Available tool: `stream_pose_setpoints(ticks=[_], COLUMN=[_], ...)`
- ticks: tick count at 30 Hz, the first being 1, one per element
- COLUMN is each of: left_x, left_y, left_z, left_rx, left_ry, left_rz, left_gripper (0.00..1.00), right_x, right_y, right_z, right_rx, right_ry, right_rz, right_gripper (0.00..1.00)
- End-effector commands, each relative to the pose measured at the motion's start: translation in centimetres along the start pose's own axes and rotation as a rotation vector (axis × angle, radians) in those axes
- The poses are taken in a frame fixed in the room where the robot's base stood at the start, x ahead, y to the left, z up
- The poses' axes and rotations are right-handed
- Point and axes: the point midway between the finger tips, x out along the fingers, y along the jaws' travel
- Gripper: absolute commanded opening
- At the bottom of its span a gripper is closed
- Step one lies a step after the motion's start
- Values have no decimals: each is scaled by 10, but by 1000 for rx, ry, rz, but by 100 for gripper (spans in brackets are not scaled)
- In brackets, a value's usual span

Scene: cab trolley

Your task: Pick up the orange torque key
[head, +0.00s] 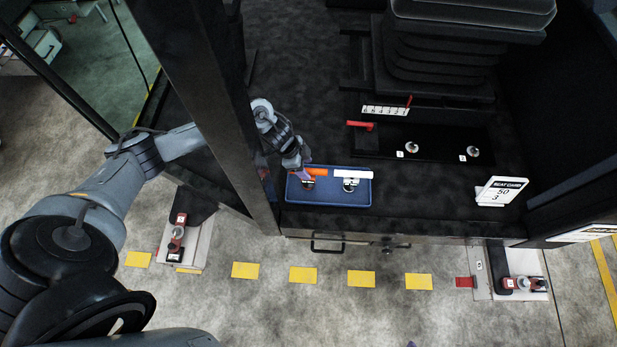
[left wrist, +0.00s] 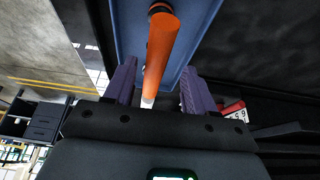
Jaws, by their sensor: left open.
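The orange torque key (head: 317,172) lies in the blue tray (head: 330,202) on the dark cab floor. My left gripper (head: 304,175) is low at the tray's left part, at the orange key. In the left wrist view the orange key (left wrist: 160,50) runs between the two purple fingers of my left gripper (left wrist: 157,68), which are apart. A gap shows on each side of the key. A white bar (head: 353,174) lies right of the orange key in the tray. A small purple tip at the head view's bottom edge may be my right gripper (head: 411,344); its state is hidden.
A dark cab post (head: 222,105) stands left of the tray, close to my left arm. The seat (head: 465,50) is behind. A red-handled lever (head: 361,126) and a white card (head: 500,190) are to the right. Dark floor right of the tray is clear.

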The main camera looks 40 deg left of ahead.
Motion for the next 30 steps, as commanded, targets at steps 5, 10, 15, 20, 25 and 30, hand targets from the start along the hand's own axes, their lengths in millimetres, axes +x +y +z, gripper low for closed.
stream_pose_setpoints(ticks=[5,10,15,20,25,30], left_x=[23,42,49,49,49,49], left_y=[5,6,6,6,6,6], left_z=[1,0,0,0,0,0], left_rx=[-1,0,0,1,1,0], left_ry=[-1,-1,-1,-1,-1,-1], left_rz=[3,1,-1,0,0,0], left_gripper=[55,55,55,55,35,9], right_x=[6,11,12,11,11,11], right_y=[1,2,4,4,4,2], right_z=[1,2,3,2,2,2], right_rx=[-1,-6,-12,-11,-9,-5], right_ry=[2,2,2,3,3,4], right_rz=[2,7,13,13,11,8], right_gripper=[43,43,43,43,43,43])
